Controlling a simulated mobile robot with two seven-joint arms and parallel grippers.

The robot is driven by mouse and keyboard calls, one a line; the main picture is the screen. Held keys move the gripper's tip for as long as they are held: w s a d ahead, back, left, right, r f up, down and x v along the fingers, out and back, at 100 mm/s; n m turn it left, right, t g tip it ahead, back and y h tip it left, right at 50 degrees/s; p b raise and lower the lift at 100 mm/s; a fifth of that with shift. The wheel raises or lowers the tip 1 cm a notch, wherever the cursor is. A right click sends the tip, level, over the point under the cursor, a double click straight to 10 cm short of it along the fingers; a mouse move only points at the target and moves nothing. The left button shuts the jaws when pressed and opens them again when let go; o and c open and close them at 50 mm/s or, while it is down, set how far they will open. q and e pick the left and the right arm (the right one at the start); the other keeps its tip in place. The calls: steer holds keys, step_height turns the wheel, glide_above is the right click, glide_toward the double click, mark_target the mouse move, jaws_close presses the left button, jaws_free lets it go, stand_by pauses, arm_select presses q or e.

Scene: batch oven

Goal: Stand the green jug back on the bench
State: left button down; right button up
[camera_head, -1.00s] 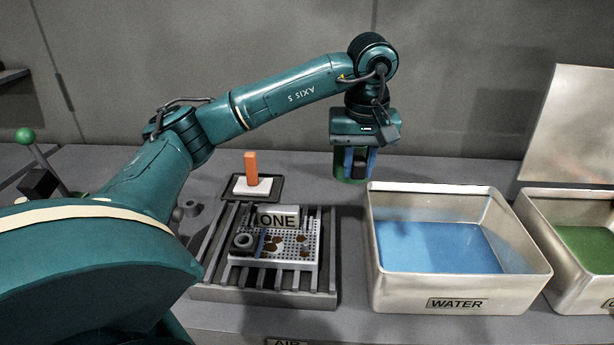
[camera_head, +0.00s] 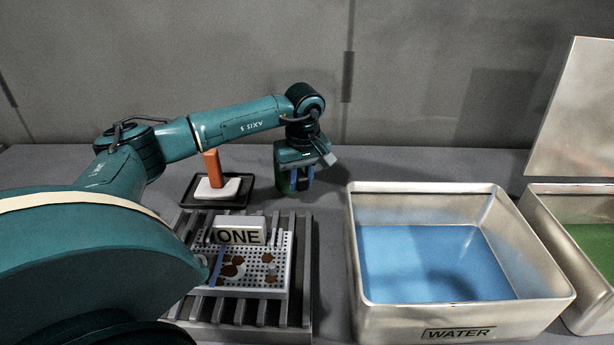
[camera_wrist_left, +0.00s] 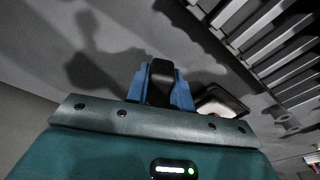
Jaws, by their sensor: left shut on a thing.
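My left gripper (camera_head: 303,176) is in the head view, pointing down over the back of the bench, behind the rack and left of the water tank. Its blue fingers are shut on the green jug (camera_head: 283,184), which shows only as a dark green strip beside and behind them. The gripper and the dim light hide most of the jug. In the left wrist view the blue fingers (camera_wrist_left: 162,85) close around a black part, and the jug's body is not clear. Whether the jug's base touches the bench (camera_head: 330,168) I cannot tell. My right gripper is not in view.
A slatted rack (camera_head: 303,270) carries a perforated tray with a "ONE" block (camera_head: 240,232). Behind it a black tray (camera_head: 240,199) holds a white block with an orange upright. The water tank (camera_head: 365,315) and a green-filled tank (camera_head: 560,225) stand right. Bench around the gripper looks clear.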

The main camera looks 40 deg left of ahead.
arm_select(q)
steer(key=shift+s+r, duration=0.15)
steer(key=shift+s, duration=0.05)
steer(key=shift+w+f+b, duration=0.1)
steer(key=shift+f+b, duration=0.5)
steer(key=shift+f, duration=0.65)
steer(key=shift+f, duration=0.25)
steer(key=c, duration=1.1)
jaws_free()
steer(key=shift+c, duration=0.2)
step_height(320, 180, up, 13)
steer(key=d+b, duration=0.1)
steer(key=shift+s+d, duration=0.25)
steer(key=shift+s, duration=0.15)
